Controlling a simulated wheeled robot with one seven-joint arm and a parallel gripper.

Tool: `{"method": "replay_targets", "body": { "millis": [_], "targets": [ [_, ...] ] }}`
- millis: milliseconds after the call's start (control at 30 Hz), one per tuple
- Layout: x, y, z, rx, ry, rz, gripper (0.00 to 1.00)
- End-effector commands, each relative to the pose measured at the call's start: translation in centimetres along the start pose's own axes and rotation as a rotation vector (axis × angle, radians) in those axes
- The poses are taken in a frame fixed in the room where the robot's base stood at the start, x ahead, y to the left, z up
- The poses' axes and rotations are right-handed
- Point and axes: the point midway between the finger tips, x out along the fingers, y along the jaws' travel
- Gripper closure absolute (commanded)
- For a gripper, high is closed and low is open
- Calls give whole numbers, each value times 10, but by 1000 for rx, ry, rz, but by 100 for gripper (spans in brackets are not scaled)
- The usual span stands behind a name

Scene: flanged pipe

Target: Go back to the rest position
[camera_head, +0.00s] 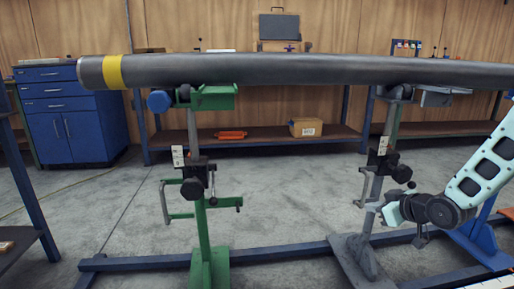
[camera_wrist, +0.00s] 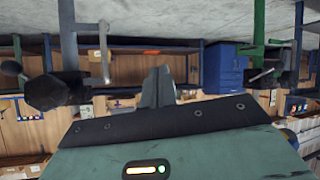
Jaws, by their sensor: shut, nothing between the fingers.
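My gripper (camera_head: 372,206) is at the lower right in the head view, at the end of my pale arm, and points left. It is beside the grey pipe stand, well below the pipe; whether it touches the stand is unclear. In the wrist view its dark fingers (camera_wrist: 158,86) are together with nothing between them. The long dark grey pipe (camera_head: 290,70) has a yellow band (camera_head: 113,72) near its left end. It lies level across the green stand (camera_head: 202,235) and the grey stand (camera_head: 358,255). The pipe's right end is out of frame.
A blue floor beam (camera_head: 135,262) runs along the stand bases. Behind stand a blue cabinet (camera_head: 70,135) and a workbench whose low shelf (camera_head: 265,140) holds a cardboard box (camera_head: 306,128) and an orange tray (camera_head: 231,135). The floor between the stands is clear. The wrist view is upside down.

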Motion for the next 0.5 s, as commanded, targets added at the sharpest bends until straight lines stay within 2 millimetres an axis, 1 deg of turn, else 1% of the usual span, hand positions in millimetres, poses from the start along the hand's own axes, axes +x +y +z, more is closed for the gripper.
{"method": "replay_targets", "body": {
  "millis": [33,67,100,167,200,267,300,367,400,467,500],
  "targets": [
    [-2,-35,-15,-20,-71,-33,100],
    [-5,-53,-19,-23,-118,-48,100],
    [-10,-77,-23,-27,-181,-67,100],
    [-23,-113,-28,-32,-273,-93,100],
    [-35,-137,-29,-35,-334,-110,100],
    [-56,-173,-29,-41,-423,-136,100],
    [-72,-196,-28,-43,-482,-152,100],
    [-98,-226,-25,-49,-565,-176,100],
    [-115,-244,-21,-50,-616,-190,100],
    [-139,-266,-16,-55,-681,-209,100],
    [-154,-278,-12,-58,-720,-221,100]
  ]
}}
